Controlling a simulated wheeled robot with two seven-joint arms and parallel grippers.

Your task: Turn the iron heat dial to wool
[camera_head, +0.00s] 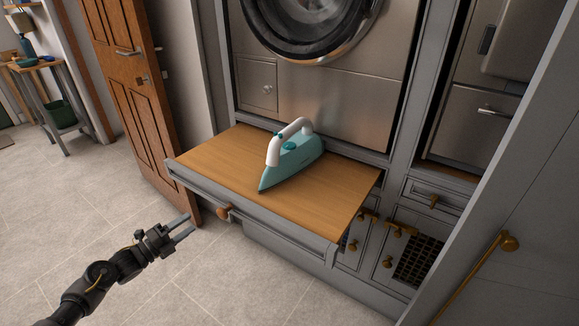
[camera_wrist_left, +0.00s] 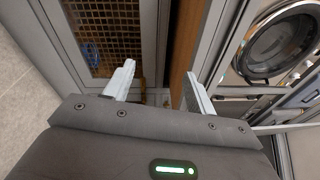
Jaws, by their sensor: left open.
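A teal iron (camera_head: 290,160) with a white handle stands on the wooden top of a pulled-out drawer shelf (camera_head: 220,160). A teal heat dial (camera_head: 290,146) shows on top of its body, below the handle. The dial's markings are too small to read. My left gripper (camera_head: 184,228) is open and empty, in front of and to the left of the shelf, apart from the iron. In the left wrist view its two fingers (camera_wrist_left: 157,88) are spread with nothing between them. The iron cannot be made out in that view. My right gripper is not in view.
A washing machine (camera_head: 325,95) is built in behind the shelf. A wooden door (camera_head: 130,80) stands open at the left. Grey cabinets with brass knobs and a mesh panel (camera_head: 415,262) are at the right. The tiled floor left of the shelf is clear.

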